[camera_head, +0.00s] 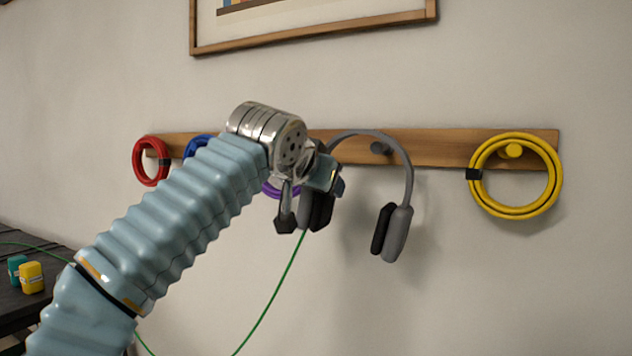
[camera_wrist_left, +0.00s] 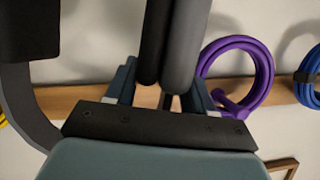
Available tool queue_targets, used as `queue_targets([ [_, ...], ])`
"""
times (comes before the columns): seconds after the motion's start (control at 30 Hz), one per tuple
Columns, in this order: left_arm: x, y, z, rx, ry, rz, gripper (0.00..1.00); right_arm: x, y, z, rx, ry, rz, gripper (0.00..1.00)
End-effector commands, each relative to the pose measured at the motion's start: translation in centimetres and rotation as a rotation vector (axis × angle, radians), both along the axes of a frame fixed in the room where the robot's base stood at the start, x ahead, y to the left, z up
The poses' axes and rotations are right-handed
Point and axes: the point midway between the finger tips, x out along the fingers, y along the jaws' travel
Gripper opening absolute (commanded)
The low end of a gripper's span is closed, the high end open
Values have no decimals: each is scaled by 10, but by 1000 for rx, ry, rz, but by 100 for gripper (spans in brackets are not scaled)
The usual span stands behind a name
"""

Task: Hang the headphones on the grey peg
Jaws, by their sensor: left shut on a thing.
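The grey headphones (camera_head: 408,165) hang in front of the wooden rail, band arched upward. My left gripper (camera_head: 326,174) is shut on their left ear cup (camera_head: 318,212). The right ear cup (camera_head: 396,233) hangs free. In the left wrist view, the held ear cup (camera_wrist_left: 172,45) sits between the blue-grey fingers, and the other cup (camera_wrist_left: 30,28) is at upper left. The right gripper is out of view.
The wooden rail (camera_head: 450,150) also carries a yellow coil (camera_head: 555,190) at right and a red coil (camera_head: 138,162) at left. Blue (camera_head: 192,148) and purple (camera_head: 268,188) coils are partly behind my arm. A green cable (camera_head: 268,305) hangs below. A dark table (camera_head: 15,300) is at lower left.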

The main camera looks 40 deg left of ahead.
Motion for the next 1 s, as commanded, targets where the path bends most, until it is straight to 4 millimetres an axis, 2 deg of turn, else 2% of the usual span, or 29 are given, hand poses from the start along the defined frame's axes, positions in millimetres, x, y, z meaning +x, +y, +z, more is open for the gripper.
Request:
queue_targets([
  [0.77, 51, 16, -2, 0, -1, -1, 14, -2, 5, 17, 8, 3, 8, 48],
  [1.0, 60, 19, -9, 0, -1, -1, 14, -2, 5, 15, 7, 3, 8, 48],
])
